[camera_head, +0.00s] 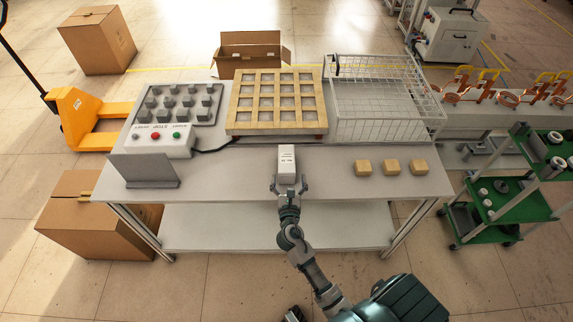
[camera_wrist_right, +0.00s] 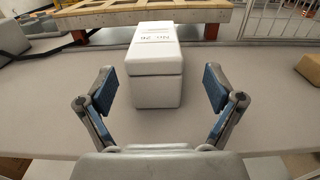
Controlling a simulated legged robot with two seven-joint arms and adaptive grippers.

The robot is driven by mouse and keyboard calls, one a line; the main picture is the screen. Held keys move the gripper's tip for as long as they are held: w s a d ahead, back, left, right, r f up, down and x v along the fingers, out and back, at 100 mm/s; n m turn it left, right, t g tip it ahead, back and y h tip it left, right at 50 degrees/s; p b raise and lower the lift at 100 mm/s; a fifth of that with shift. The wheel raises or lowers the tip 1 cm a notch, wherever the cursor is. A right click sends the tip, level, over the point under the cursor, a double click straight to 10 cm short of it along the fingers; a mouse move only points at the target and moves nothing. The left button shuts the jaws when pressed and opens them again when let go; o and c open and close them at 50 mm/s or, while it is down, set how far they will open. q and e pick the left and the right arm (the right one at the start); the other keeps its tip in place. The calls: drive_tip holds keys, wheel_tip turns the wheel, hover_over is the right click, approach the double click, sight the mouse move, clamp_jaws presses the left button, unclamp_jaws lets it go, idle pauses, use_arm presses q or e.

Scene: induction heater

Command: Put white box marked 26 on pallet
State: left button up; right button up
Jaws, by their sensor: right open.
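The white box (camera_head: 287,163) stands upright on the grey table (camera_head: 228,178) near its front middle. In the right wrist view the white box (camera_wrist_right: 155,68) has dark print on its top and a seam around it. My right gripper (camera_head: 289,188) is at the near side of the box. In the wrist view its fingers (camera_wrist_right: 160,90) are spread to either side with gaps to the box. The wooden pallet (camera_head: 277,130) with a grid of square openings lies just behind the box, and its edge (camera_wrist_right: 130,14) shows in the wrist view.
Several small tan blocks (camera_head: 391,167) sit right of the box. A white wire basket (camera_head: 384,104) stands right of the pallet. A button panel (camera_head: 158,140), a tray of grey blocks (camera_head: 178,103) and a grey bracket (camera_head: 144,170) are at left. Table space beside the box is clear.

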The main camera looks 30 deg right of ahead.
sight(286, 163)
drive_tip(key=shift+x, duration=0.95)
drive_tip(key=w, duration=0.1)
drive_tip(key=w+d, duration=0.1)
drive_tip(key=w, duration=0.2)
drive_tip(key=shift+d+r+b, duration=0.2)
drive_tip(key=shift+r+b, duration=0.05)
drive_tip(key=shift+b, duration=0.1)
drive_tip(key=shift+w+d, duration=0.15)
drive_tip(key=shift+w, duration=0.1)
drive_tip(key=shift+w+d, duration=0.1)
drive_tip(key=shift+d, duration=0.1)
use_arm(q)
wheel_tip(286, 163, up, 2)
drive_tip(key=shift+w+a+r, duration=0.1)
drive_tip(key=shift+w+r, duration=0.05)
drive_tip(key=shift+r, duration=0.05)
use_arm(e)
drive_tip(key=shift+d, duration=0.1)
drive_tip(key=c, duration=0.8)
use_arm(q)
drive_tip(key=shift+f, duration=0.15)
use_arm(e)
drive_tip(key=c, duration=0.5)
drive_tip(key=shift+c, duration=0.3)
